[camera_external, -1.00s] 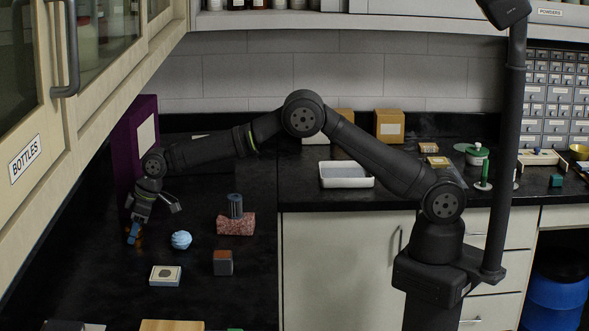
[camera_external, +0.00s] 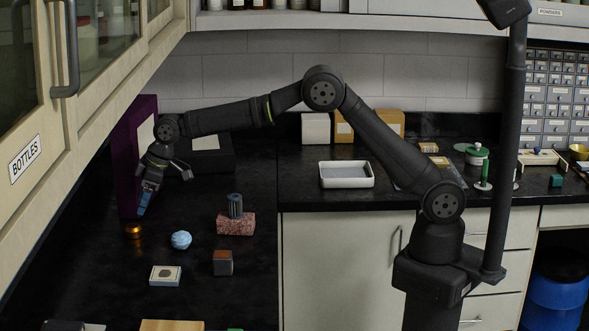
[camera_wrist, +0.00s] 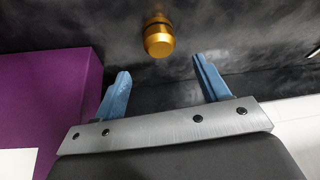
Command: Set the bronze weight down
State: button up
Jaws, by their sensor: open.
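The bronze weight (camera_external: 133,230) stands on the black countertop at the left in the external view, just below my gripper (camera_external: 146,205). It also shows in the wrist view as a gold-coloured knobbed cylinder (camera_wrist: 158,38), beyond the fingertips and apart from them. My gripper's two blue fingers (camera_wrist: 160,76) are spread wide with nothing between them. In the external view the second finger is partly hidden by the wrist.
A purple box (camera_external: 128,150) stands close to my gripper. Right of the weight are a blue ridged ball (camera_external: 181,240), a dark cylinder (camera_external: 235,205) on a pink stone block (camera_external: 236,225), a small brown block (camera_external: 223,262) and a flat box (camera_external: 165,275).

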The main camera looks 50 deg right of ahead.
aim_at(131, 225)
jog(key=shift+v, duration=1.25)
jog(key=x, duration=1.2)
jog(key=shift+f, duration=0.2)
notch_tip(131, 225, up, 2)
jog(key=shift+r, duration=0.55)
jog(key=shift+f, duration=0.15)
